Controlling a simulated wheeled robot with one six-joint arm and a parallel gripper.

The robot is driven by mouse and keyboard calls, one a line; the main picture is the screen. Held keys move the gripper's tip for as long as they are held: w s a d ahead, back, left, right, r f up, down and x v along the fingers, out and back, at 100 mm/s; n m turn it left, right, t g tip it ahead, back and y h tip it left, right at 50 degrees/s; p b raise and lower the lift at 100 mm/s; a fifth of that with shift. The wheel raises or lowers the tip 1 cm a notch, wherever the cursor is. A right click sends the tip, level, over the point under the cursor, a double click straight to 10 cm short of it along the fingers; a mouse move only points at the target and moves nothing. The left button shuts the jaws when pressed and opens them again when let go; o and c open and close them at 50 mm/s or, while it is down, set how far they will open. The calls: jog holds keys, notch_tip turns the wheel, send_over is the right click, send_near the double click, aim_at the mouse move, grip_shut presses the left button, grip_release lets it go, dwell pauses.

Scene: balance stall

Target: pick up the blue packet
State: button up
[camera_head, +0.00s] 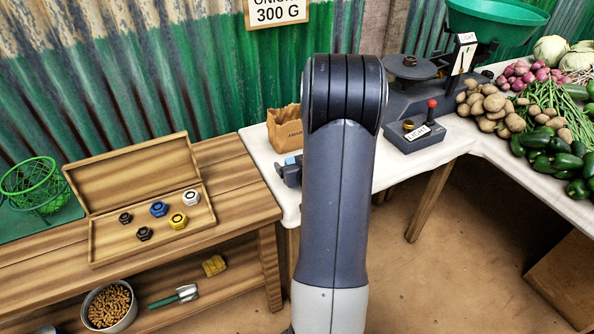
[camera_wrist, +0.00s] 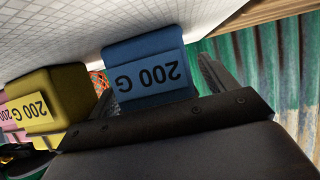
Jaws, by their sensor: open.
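The blue packet (camera_wrist: 150,62) is in the middle of the wrist view, with a "200 G" label that reads upside down. My gripper (camera_wrist: 158,80) is open in the wrist view, with one finger on each side of the packet. I cannot tell whether either finger touches it. In the head view, a small bit of blue (camera_head: 292,160) shows beside my dark gripper (camera_head: 288,174) at the left of my arm. My arm hides most of that area.
A yellow packet (camera_wrist: 45,98) and a pink packet (camera_wrist: 12,112) stand left of the blue one in the wrist view. In the head view, a paper bag (camera_head: 284,128) stands behind on the white table (camera_head: 258,150). A scale (camera_head: 418,90) stands to the right.

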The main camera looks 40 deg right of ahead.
jog(key=shift+c, duration=0.3)
jog(key=c, duration=1.1)
jog(key=shift+w, duration=0.1)
